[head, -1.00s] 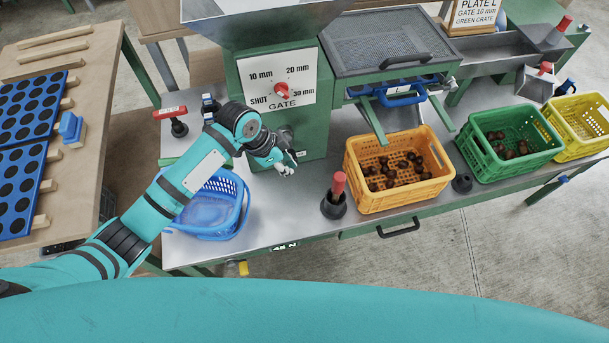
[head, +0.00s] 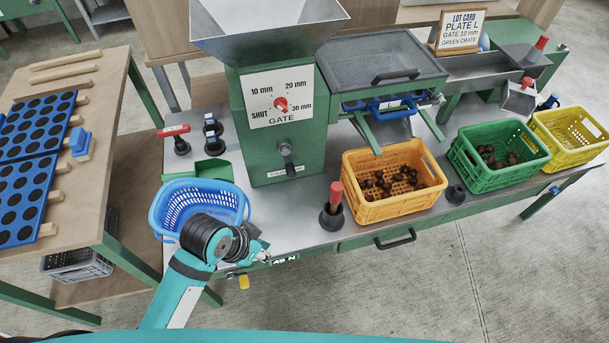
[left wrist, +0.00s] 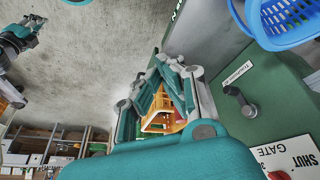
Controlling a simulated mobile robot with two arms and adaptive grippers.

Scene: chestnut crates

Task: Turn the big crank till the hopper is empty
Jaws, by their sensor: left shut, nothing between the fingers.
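A blue basket (head: 160,215) stands left of the crank, close to my left wrist. A red-handled tool (head: 336,192) stands on the table to the right. Orange (head: 375,212), green (head: 490,180) and yellow (head: 570,150) crates line the right; the first two hold chestnuts.

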